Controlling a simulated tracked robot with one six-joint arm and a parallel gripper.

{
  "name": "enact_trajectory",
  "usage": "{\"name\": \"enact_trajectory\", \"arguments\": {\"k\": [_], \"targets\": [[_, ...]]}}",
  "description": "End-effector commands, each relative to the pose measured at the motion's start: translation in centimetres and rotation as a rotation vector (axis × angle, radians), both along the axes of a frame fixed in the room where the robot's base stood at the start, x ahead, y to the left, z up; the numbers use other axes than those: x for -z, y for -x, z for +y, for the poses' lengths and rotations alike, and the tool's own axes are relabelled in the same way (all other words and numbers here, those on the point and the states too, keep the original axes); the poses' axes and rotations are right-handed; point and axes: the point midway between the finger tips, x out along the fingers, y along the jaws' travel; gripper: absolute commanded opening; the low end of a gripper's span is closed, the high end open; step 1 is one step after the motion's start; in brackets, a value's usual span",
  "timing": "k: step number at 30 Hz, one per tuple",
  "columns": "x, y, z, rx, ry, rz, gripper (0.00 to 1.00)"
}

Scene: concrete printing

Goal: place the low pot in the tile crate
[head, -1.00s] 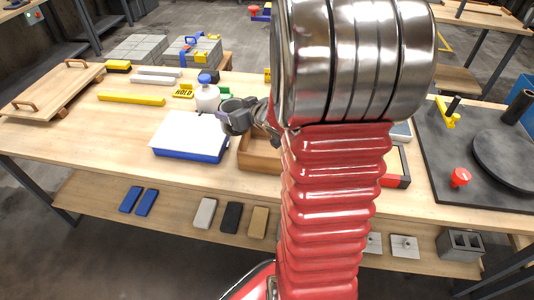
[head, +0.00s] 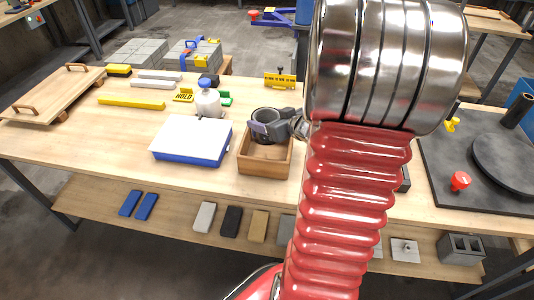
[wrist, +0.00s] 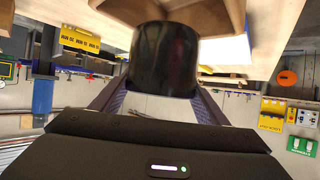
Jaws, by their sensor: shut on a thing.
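The low pot (head: 264,114) is dark grey and round, with its open top showing in the head view. My gripper (head: 268,129) is shut on it. In the wrist view the pot (wrist: 165,60) stands dark between the two fingers (wrist: 160,102). The tile crate (head: 262,167) is a light wooden open box on the table. The pot and gripper overlap its back part in the head view, and I cannot tell whether the pot is inside or above it. Wood close by the pot also shows in the wrist view.
A white-topped blue case (head: 192,141) lies just left of the crate. A white bottle with a blue cap (head: 208,100) stands behind it. A yellow level (head: 280,80) is at the back edge. My arm hides the table right of the crate.

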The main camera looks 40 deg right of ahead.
Motion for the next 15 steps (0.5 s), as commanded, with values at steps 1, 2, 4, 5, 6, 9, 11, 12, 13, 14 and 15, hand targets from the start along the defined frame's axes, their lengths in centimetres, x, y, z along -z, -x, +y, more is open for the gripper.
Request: {"name": "enact_trajectory", "arguments": {"k": [1, 2, 4, 5, 6, 9, 11, 12, 13, 14, 15], "targets": [[0.2, 0.0, 0.0, 0.0, -0.001, -0.001, 0.25], [0.5, 0.0, 0.0, 0.0, -0.002, -0.001, 0.25], [1.2, 0.0, 0.0, 0.0, -0.003, 0.001, 0.25], [1.5, 0.0, 0.0, 0.001, -0.004, 0.001, 0.25], [2.0, 0.0, 0.0, 0.0, -0.003, 0.001, 0.25], [3.3, 0.0, 0.0, 0.001, -0.004, 0.0, 0.25], [4.0, 0.0, 0.0, 0.0, -0.003, 0.001, 0.25], [4.5, 0.0, 0.0, 0.0, -0.003, 0.0, 0.25], [4.8, 0.0, 0.0, 0.001, -0.003, 0.0, 0.25], [5.0, 0.0, 0.0, 0.001, -0.003, -0.001, 0.25], [5.2, 0.0, 0.0, 0.001, -0.002, -0.001, 0.25]]}}
